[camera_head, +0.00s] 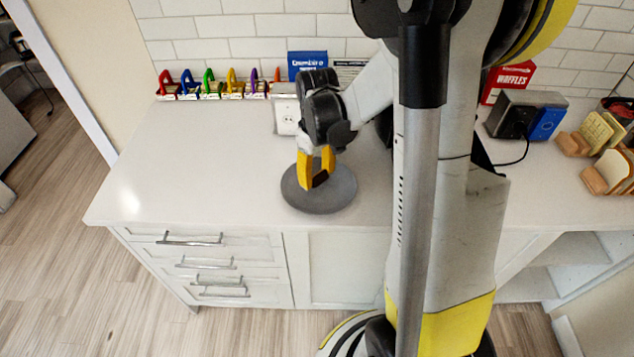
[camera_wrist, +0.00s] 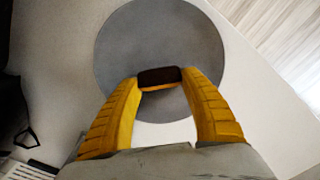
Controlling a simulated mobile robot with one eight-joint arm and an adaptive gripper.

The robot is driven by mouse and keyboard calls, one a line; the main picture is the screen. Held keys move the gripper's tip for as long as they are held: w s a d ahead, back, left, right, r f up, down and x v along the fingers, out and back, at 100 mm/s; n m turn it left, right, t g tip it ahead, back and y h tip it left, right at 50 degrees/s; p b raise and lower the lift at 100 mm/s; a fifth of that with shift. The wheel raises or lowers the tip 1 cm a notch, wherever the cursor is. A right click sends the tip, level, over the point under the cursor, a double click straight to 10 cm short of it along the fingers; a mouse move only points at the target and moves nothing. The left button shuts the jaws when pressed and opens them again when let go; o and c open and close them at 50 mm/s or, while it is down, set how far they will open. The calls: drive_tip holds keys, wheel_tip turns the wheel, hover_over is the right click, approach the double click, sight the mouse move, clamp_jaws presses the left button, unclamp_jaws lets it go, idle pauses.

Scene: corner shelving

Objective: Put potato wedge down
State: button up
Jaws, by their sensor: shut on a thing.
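My gripper (camera_head: 317,181) is over a round grey plate (camera_head: 330,205) on the white counter, near its front edge. In the wrist view my two yellow fingers (camera_wrist: 160,80) are shut on a small dark brown block, the potato wedge (camera_wrist: 159,77). The wedge sits between the fingertips and the grey plate (camera_wrist: 150,30) lies behind it. In the head view the wedge (camera_head: 320,178) is small and partly covered by the fingers. I cannot tell whether it touches the plate.
The white counter (camera_head: 210,170) is clear left of the plate. Several coloured clips (camera_head: 210,85), a blue box (camera_head: 307,64) and a white device (camera_head: 286,112) stand along the back wall. A toaster (camera_head: 520,115) and bread slices (camera_head: 610,165) in wooden holders stand at the right.

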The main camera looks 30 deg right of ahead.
drive_tip(key=shift+f, duration=1.15)
drive_tip(key=shift+b, duration=0.3)
drive_tip(key=shift+f, duration=0.25)
drive_tip(key=o, duration=0.8)
drive_tip(key=shift+r, duration=0.1)
drive_tip(key=shift+o, duration=0.2)
drive_tip(key=shift+r, duration=0.1)
